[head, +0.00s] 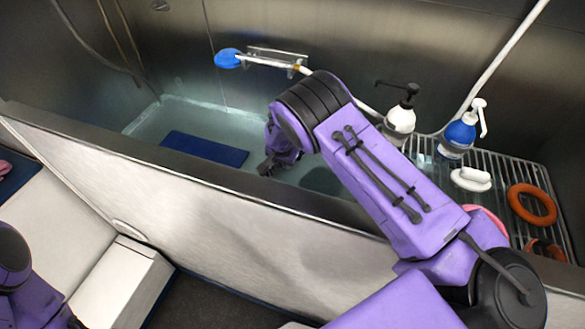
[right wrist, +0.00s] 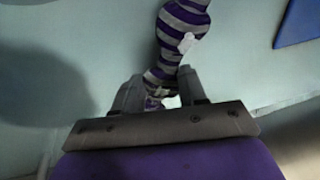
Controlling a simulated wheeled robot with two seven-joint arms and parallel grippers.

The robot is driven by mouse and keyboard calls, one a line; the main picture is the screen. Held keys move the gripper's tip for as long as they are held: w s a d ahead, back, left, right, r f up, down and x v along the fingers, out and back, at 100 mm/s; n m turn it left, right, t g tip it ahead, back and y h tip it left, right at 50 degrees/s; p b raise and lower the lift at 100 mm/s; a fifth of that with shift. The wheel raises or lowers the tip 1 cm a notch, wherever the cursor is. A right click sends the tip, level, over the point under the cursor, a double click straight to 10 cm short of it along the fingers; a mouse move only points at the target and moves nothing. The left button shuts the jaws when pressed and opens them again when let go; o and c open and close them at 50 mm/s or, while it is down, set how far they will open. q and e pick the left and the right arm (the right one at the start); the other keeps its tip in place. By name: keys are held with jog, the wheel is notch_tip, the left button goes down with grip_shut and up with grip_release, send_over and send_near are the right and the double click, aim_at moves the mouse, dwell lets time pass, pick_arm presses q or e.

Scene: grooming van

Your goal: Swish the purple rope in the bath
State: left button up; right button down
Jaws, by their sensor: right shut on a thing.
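The purple rope (right wrist: 178,35), striped purple and grey, shows in the right wrist view with a small white patch on it. My right gripper (right wrist: 160,92) is shut on it, and the rope runs up and away from between the fingers. In the head view my right gripper (head: 268,168) is down inside the bath (head: 160,113), past its near wall, over pale bluish water. The rope cannot be made out in the head view. I cannot tell how deep it sits. Part of my left arm shows at the lower left, but its gripper does not.
A blue mat (head: 205,149) lies in the bath. The near wall's rim (head: 130,148) crosses in front. A blue shower head (head: 228,58) hangs at the back.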

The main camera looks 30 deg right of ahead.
jog(key=shift+w+a, duration=0.2)
jog(key=shift+w, duration=0.05)
jog(key=shift+s+r, duration=0.1)
jog(key=s+d+p, duration=0.4)
jog(key=shift+s+r, duration=0.1)
jog(key=shift+s, duration=0.1)
jog(key=shift+s+d, duration=0.3)
jog(key=shift+s, duration=0.05)
jog(key=shift+w+a+f, duration=0.1)
jog(key=shift+w+f, duration=0.1)
jog(key=shift+f, duration=0.05)
jog(key=w+a+b, duration=0.3)
jog(key=w+a, duration=0.1)
jog(key=shift+w+f, duration=0.1)
jog(key=shift+w, duration=0.1)
jog(key=shift+w+a, duration=0.15)
jog(key=shift+w, duration=0.05)
jog(key=shift+r, duration=0.2)
jog(key=s+d+p, duration=0.4)
jog(key=s, duration=0.1)
jog(key=shift+d+r, duration=0.1)
jog(key=shift+r, duration=0.05)
jog(key=shift+s+d, duration=0.1)
jog(key=shift+d, duration=0.1)
